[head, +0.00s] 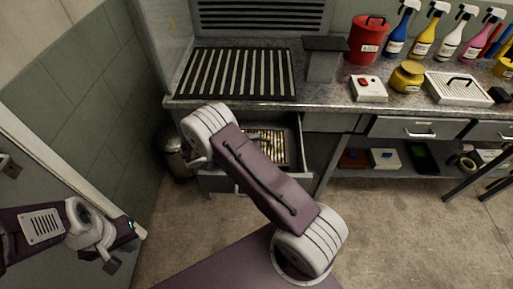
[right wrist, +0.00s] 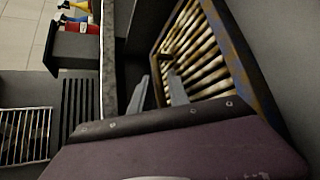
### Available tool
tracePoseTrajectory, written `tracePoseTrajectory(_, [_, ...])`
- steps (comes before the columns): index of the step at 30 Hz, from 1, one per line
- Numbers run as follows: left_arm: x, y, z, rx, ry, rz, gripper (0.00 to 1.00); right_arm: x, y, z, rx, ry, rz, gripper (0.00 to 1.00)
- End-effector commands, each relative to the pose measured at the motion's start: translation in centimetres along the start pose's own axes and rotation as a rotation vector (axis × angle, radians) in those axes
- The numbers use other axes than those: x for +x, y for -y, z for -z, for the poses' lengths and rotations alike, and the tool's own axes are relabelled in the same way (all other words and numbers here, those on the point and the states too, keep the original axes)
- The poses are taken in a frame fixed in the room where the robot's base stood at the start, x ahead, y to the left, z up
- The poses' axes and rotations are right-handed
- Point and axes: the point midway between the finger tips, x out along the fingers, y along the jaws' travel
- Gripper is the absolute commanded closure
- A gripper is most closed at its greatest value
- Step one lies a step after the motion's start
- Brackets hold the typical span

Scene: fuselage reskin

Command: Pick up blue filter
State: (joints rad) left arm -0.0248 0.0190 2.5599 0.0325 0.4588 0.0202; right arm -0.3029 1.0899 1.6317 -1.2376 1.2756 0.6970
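The blue filter (head: 271,146) lies in the open drawer below the counter, partly hidden by my right arm in the head view. It has pale pleats and a worn, dark blue frame. In the right wrist view the filter (right wrist: 207,48) fills the upper right. My right gripper (right wrist: 157,76) is open at the filter's near edge, its two grey fingers apart and seemingly on either side of that edge; contact is unclear. In the head view my right gripper is hidden behind my arm. My left gripper (head: 120,245) is at the lower left, away from the drawer; its fingers are unclear.
The drawer (head: 298,150) walls enclose the filter closely. The counter (head: 320,97) above it holds a black-framed grille (head: 237,73), a red canister (head: 368,40), spray bottles and a white switch box (head: 369,88). A metal bin (head: 175,152) stands left of the drawer.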

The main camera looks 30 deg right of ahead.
Motion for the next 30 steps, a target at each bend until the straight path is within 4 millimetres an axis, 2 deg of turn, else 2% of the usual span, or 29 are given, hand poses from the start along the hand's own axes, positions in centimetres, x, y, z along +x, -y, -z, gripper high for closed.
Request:
tracePoseTrajectory(1, [0.0, 0.0, 0.0, 0.0, 0.0, 0.0, 1.0, -0.02, -0.01, 0.0, 0.0, 0.0, 0.0, 0.9])
tracePoseTrajectory(2, [0.0, 0.0, 0.0, 0.0, 0.0, 0.0, 1.0, -0.02, -0.01, 0.0, 0.0, 0.0, 0.0, 0.98])
tracePoseTrajectory(3, [0.0, 0.0, 0.0, 0.0, 0.0, 0.0, 1.0, -0.02, -0.01, 0.0, 0.0, 0.0, 0.0, 1.0])
tracePoseTrajectory(30, [0.03, 0.0, 0.0, 0.0, 0.0, 0.0, 1.0, -0.01, 0.12, 0.01, -0.001, 0.0, 0.003, 1.0])
